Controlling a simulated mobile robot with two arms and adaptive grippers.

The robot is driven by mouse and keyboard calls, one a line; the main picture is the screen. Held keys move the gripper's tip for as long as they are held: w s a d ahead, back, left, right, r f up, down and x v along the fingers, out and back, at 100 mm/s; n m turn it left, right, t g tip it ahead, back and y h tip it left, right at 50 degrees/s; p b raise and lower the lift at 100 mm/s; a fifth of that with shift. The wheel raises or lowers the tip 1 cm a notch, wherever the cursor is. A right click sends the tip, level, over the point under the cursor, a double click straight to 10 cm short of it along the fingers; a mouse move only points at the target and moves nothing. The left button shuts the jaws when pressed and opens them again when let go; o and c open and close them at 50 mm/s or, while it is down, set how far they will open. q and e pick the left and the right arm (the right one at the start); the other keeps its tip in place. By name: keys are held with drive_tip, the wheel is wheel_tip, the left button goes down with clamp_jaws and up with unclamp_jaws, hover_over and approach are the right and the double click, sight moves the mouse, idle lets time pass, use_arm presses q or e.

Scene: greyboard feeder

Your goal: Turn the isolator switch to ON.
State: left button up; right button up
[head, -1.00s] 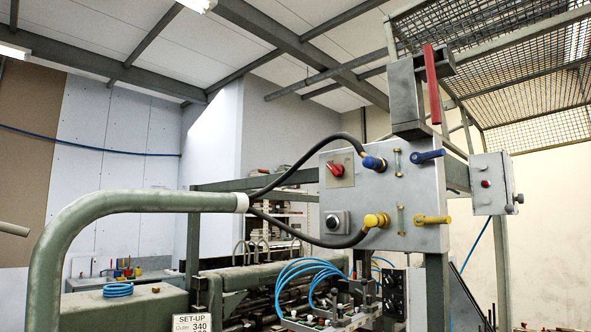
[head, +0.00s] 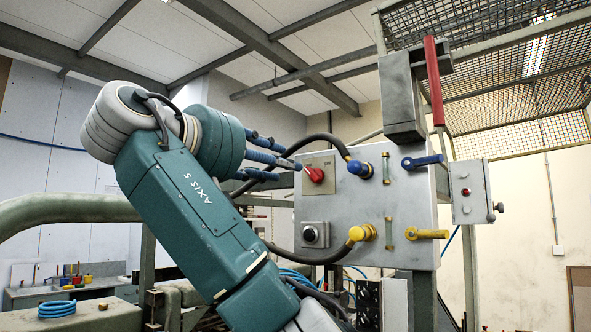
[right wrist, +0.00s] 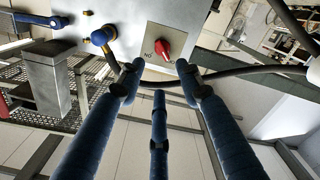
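The isolator switch is a red rotary knob (head: 316,174) on a square metal plate, upper left on the grey control panel (head: 345,215). It also shows in the right wrist view as a red knob (right wrist: 164,49), with upside-down lettering beside it that seems to read ON. I cannot tell its setting for sure. My right gripper (head: 291,164) has three blue fingers, spread and empty, pointing at the knob from the left. In the right wrist view the fingertips (right wrist: 158,76) stand just short of the knob, apparently not touching it. My left gripper is not in view.
A blue connector (head: 360,168) and a yellow one (head: 361,233) with black hoses sit right of the knob. A black round knob (head: 311,234) is below. A red lever (head: 433,80) rises above the panel. A green tube rail (head: 50,212) runs at left.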

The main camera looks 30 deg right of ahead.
sight(311, 173)
drive_tip(key=p+x, duration=0.4)
drive_tip(key=x, duration=0.6)
clamp_jaws()
